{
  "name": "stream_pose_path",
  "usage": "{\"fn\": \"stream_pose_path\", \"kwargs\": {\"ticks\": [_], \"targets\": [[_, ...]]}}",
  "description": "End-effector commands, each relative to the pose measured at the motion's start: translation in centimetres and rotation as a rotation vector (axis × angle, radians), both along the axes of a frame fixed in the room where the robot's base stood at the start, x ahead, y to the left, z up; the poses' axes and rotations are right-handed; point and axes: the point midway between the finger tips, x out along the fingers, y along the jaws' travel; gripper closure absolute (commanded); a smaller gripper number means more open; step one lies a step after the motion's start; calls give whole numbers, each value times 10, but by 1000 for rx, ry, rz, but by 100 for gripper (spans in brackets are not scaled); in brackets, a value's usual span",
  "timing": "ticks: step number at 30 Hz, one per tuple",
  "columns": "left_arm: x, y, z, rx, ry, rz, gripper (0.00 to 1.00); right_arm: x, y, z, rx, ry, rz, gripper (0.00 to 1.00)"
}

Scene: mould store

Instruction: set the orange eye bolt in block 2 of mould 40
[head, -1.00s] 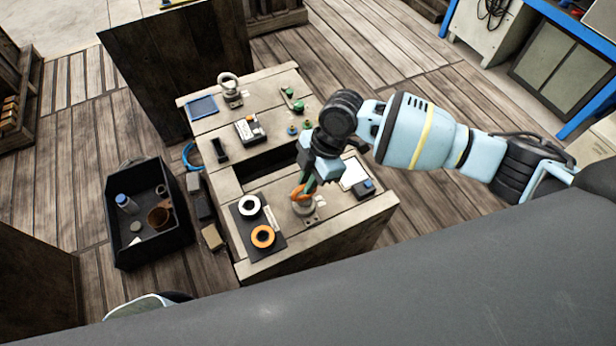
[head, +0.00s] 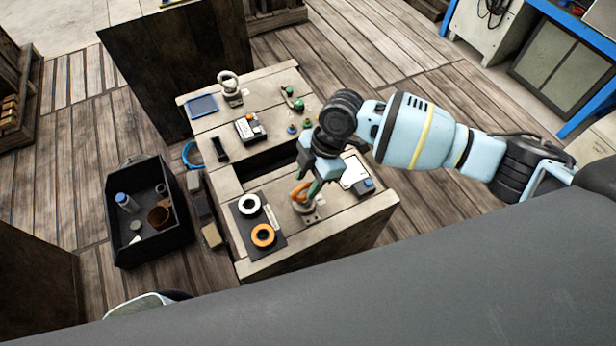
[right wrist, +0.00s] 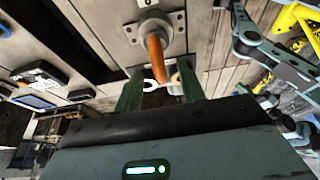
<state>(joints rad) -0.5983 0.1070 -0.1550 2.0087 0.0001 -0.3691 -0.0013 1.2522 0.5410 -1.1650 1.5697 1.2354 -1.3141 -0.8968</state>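The orange eye bolt (head: 299,191) stands in a round fitting on a grey plate (head: 308,214) near the front of the bench. In the right wrist view the orange eye bolt (right wrist: 156,58) rises from the round fitting (right wrist: 152,35), seen nearly edge-on. My right gripper (head: 309,182) is open at the eye bolt. In the right wrist view its green fingers (right wrist: 160,92) stand apart, on either side of the bolt, with a gap to each. The block and mould numbers cannot be read. My left gripper is not in view.
A dark mat (head: 274,218) holds a white ring (head: 249,205) and an orange ring (head: 263,236). A pale eye bolt (head: 229,82) stands at the back beside a blue tray (head: 202,107). A black bin (head: 150,250) with several items stands left on the floor.

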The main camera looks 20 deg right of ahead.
Motion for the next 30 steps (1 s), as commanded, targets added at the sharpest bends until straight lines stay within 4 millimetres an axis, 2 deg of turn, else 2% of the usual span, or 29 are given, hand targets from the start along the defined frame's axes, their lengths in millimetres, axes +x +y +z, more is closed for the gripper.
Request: {"fn": "stream_pose_path", "kwargs": {"ticks": [15, 20, 30], "targets": [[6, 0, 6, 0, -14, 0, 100, 6, -24, 67, 3, -4, -2, 60], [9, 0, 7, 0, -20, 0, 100, 6, -27, 74, 1, -2, 0, 60], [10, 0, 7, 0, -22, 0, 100, 6, -27, 74, 2, -1, -1, 60]]}}
